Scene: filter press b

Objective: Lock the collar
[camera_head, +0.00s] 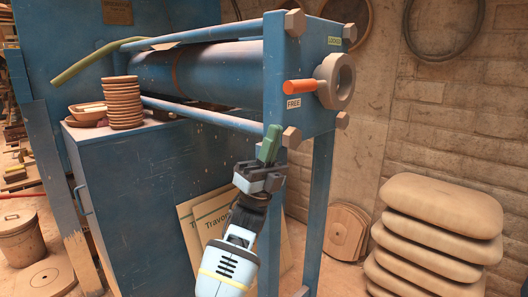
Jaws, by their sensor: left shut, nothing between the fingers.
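The collar (345,88) is a thick grey ring on the blue end plate of the press. Its orange handle (299,87) points left, just above the small "FREE" label (293,104). A green label (334,41), too small to read surely, sits higher on the plate. My left gripper (269,143) has green fingers that point up and are shut with nothing between them. In the picture it is below and left of the handle, apart from it, in front of the press's leg. My right gripper is not in view.
Brown hex nuts (291,138) stick out at the plate's corners, one close to my left gripper's fingertips in the picture. A blue cabinet (140,180) with stacked brown discs (122,102) stands left. Piled tan sacks (440,205) stand at right. A bent green bar (95,60) is at upper left.

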